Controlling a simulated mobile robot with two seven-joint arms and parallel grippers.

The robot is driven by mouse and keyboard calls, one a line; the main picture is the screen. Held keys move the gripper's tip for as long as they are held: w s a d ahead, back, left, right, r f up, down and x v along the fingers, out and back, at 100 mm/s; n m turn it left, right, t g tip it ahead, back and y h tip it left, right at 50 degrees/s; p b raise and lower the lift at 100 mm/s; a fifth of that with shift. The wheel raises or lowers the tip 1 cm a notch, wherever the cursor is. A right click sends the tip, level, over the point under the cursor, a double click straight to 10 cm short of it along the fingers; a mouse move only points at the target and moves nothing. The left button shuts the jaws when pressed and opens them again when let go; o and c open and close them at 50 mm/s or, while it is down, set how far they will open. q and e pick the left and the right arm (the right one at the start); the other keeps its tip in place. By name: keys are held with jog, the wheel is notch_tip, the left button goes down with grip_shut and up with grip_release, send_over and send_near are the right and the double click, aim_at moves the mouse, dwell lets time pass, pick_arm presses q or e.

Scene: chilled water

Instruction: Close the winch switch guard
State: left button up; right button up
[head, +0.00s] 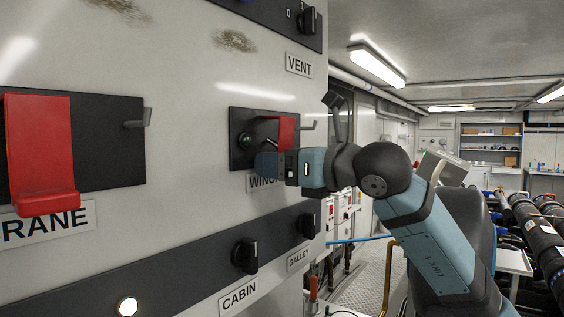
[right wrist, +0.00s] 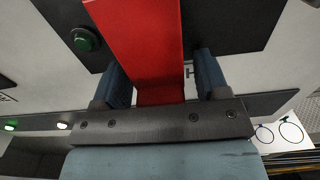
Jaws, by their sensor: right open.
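The winch switch guard is a red flap (head: 287,130) on a dark plate (head: 238,119) above the WINCH label (head: 258,182), at the middle of the head view. A small metal lever shows beside it, so the guard seems raised. My right gripper (head: 270,163) is at the lower part of this plate, just below the guard, and hides part of the label. In the right wrist view the red guard (right wrist: 140,35) reaches between the two blue fingers of my open right gripper (right wrist: 162,72). I cannot tell whether a finger touches it. My left gripper is out of view.
A green lamp (head: 245,140) sits left of the guard. A larger red CRANE guard (head: 42,150) is on the near left. Knobs for CABIN (head: 245,256) and GALLEY (head: 309,226) stick out below; the VENT label (head: 299,64) is above.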

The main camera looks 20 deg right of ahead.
jog(key=c, duration=1.2)
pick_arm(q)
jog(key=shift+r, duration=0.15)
pick_arm(e)
jog(key=shift+s+d+g, duration=0.15)
jog(key=shift+s+g, duration=0.05)
jog(key=shift+g, duration=0.1)
jog(key=shift+c, duration=0.3)
jog(key=o, duration=1.3)
jog(key=shift+c, duration=0.2)
jog(key=shift+s+d, duration=0.1)
pick_arm(q)
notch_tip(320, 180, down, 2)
jog(key=b, duration=0.3)
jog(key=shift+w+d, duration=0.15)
pick_arm(e)
jog(key=v, duration=1.3)
jog(key=shift+s+r, duration=0.25)
jog(key=shift+s, duration=0.1)
jog(key=shift+d, duration=0.1)
